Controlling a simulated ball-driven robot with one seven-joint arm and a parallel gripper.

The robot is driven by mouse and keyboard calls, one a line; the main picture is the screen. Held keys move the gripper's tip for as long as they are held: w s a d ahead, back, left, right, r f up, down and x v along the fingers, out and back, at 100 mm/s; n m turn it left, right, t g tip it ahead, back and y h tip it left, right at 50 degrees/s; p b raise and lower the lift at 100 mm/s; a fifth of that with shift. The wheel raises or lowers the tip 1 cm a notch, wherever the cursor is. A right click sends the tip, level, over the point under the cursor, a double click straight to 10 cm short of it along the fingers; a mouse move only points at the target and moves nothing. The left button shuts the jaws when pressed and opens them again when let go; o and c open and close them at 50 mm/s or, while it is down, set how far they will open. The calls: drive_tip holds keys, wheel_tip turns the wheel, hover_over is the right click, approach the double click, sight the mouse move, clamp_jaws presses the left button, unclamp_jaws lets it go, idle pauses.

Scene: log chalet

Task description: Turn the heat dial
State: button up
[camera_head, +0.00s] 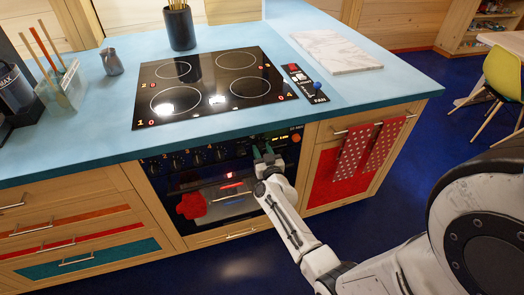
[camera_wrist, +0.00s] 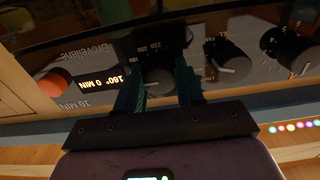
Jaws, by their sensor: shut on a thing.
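My gripper (camera_head: 268,155) reaches the control panel of the oven (camera_head: 232,207), below the cooktop, at the panel's right part. In the wrist view, the two green fingers of my gripper (camera_wrist: 158,84) stand on either side of a dark round heat dial (camera_wrist: 158,76) and are shut on it. In the head view my gripper hides the heat dial.
Other dark dials (camera_wrist: 231,66) sit along the panel. An orange-red knob (camera_wrist: 54,82) is at its other end. A red mitt (camera_head: 191,206) hangs at the oven front. Red dotted towels (camera_head: 354,151) hang on the right drawer handle. The black cooktop (camera_head: 208,85) is above.

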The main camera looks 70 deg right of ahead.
drive_tip(key=shift+c, duration=1)
drive_tip(key=shift+m, duration=2.8)
drive_tip(key=o, duration=1)
drive_tip(key=shift+o, duration=0.2)
